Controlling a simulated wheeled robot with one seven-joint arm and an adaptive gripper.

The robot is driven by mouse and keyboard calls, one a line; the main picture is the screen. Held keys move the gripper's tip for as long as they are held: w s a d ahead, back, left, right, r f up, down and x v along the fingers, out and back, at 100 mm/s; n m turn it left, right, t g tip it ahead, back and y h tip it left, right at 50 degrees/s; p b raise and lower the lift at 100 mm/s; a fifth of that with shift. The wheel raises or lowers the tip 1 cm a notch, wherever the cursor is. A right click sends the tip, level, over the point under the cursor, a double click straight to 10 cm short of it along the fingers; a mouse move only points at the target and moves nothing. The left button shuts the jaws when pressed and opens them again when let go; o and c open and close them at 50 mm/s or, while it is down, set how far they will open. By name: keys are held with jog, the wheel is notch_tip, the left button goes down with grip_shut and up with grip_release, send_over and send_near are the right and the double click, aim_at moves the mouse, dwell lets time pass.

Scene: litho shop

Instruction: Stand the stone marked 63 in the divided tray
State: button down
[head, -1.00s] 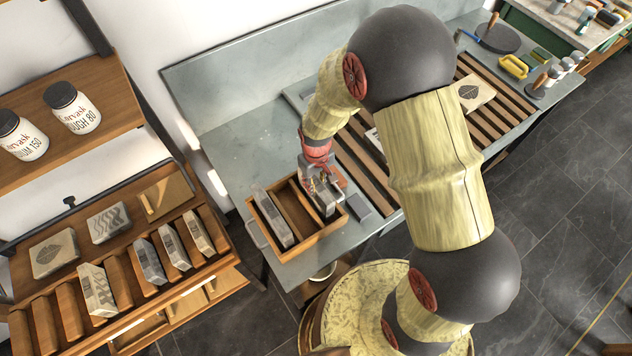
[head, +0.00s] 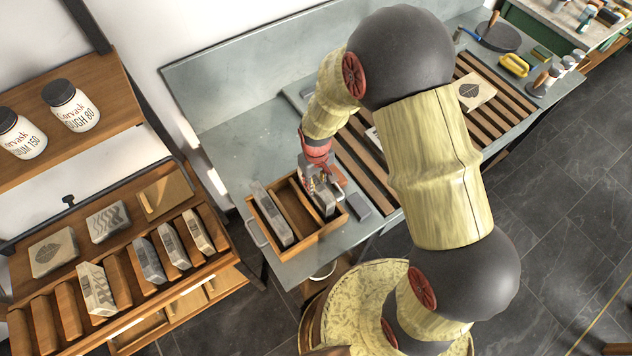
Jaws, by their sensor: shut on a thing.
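The divided tray (head: 311,240) is a wooden box with slots, standing at the left end of the grey bench. One grey stone (head: 272,213) stands in its left slot. My gripper (head: 319,190) is over the right part of the tray, shut on a second grey stone (head: 325,206). That stone is upright and low in or just above the right slot; whether it touches the tray floor is hidden. The middle slot is empty. I cannot read a number on either stone.
A small grey block (head: 358,206) lies just right of the tray. A slatted wooden rack (head: 365,168) extends along the bench to the right. A wooden shelf rack (head: 125,290) with several stones stands at the left. Bare bench (head: 235,150) is behind the tray.

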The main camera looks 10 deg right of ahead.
jog(key=shift+w+f, duration=0.1)
jog(key=shift+w, duration=0.05)
jog(key=c, duration=1.4)
grip_release()
jog(key=shift+s+f, duration=0.15)
jog(key=shift+s, duration=0.15)
jog(key=shift+w+r+p, duration=0.1)
jog(key=shift+r+p, duration=2.8)
jog(key=shift+r, duration=1.75)
